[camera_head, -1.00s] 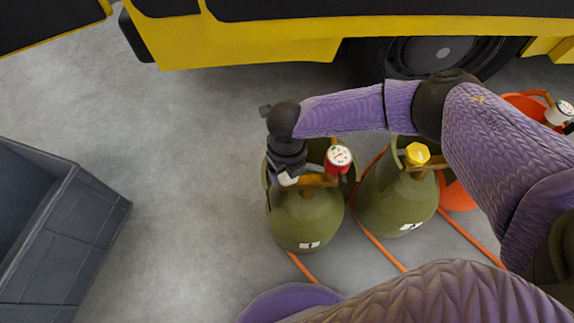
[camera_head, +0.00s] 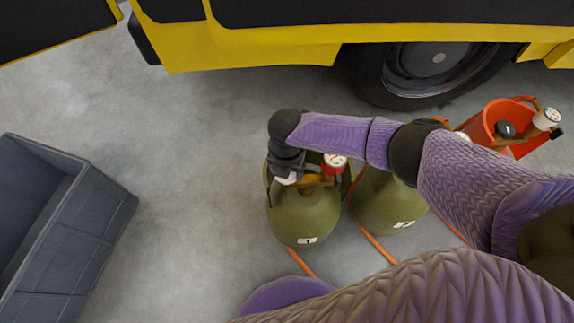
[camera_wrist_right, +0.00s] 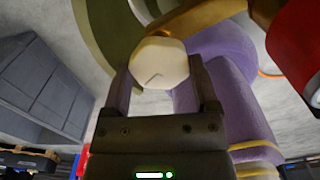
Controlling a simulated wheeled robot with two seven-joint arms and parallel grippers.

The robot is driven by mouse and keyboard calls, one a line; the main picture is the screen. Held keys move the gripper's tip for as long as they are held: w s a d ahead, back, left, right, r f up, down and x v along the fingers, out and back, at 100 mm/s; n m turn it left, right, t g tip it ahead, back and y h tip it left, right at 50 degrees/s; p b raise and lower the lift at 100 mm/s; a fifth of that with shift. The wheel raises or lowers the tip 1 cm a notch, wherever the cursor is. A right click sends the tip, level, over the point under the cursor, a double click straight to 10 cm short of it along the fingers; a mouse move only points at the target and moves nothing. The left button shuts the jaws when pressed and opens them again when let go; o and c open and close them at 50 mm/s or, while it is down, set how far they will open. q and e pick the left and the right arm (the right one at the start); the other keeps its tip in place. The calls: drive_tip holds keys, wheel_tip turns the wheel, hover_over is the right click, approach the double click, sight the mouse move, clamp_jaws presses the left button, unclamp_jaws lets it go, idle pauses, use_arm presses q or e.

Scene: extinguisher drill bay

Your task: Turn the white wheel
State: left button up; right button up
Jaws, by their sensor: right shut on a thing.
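The white wheel (camera_wrist_right: 158,62) is a pale, faceted knob between the finger pads of my right gripper (camera_wrist_right: 160,84) in the right wrist view. The gripper is shut on it. In the head view, a bit of the wheel (camera_head: 287,179) shows just below my dark right gripper (camera_head: 286,164). The wheel sits on the left side of the brass valve of an olive cylinder (camera_head: 304,215) labelled 1. A red-rimmed gauge (camera_head: 334,161) is to its right. My left gripper is not in view.
A second olive cylinder (camera_head: 388,205) stands close on the right, partly under my arm. Orange hoses lie on the floor. A grey crate (camera_head: 85,235) stands left, with clear floor between. A yellow truck (camera_head: 260,50) spans the back.

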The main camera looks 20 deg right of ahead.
drive_tip(key=m+p, duration=0.1)
drive_tip(key=m, duration=0.4)
drive_tip(key=shift+r+m+p, duration=0.1)
drive_tip(key=shift+m+p, duration=0.2)
drive_tip(key=m, duration=0.2)
drive_tip(key=shift+m+p, duration=0.3)
drive_tip(key=shift+p, duration=0.05)
drive_tip(key=m, duration=0.2)
drive_tip(key=shift+m+p, duration=0.3)
drive_tip(key=shift+m, duration=0.1)
drive_tip(key=m, duration=0.3)
drive_tip(key=shift+m+p, duration=0.3)
drive_tip(key=m, duration=0.4)
drive_tip(key=shift+p, duration=0.3)
drive_tip(key=shift+m, duration=1.1)
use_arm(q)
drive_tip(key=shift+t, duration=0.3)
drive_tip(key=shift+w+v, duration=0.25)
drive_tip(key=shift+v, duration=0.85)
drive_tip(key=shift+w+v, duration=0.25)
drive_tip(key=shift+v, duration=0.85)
use_arm(e)
drive_tip(key=shift+m, duration=0.7)
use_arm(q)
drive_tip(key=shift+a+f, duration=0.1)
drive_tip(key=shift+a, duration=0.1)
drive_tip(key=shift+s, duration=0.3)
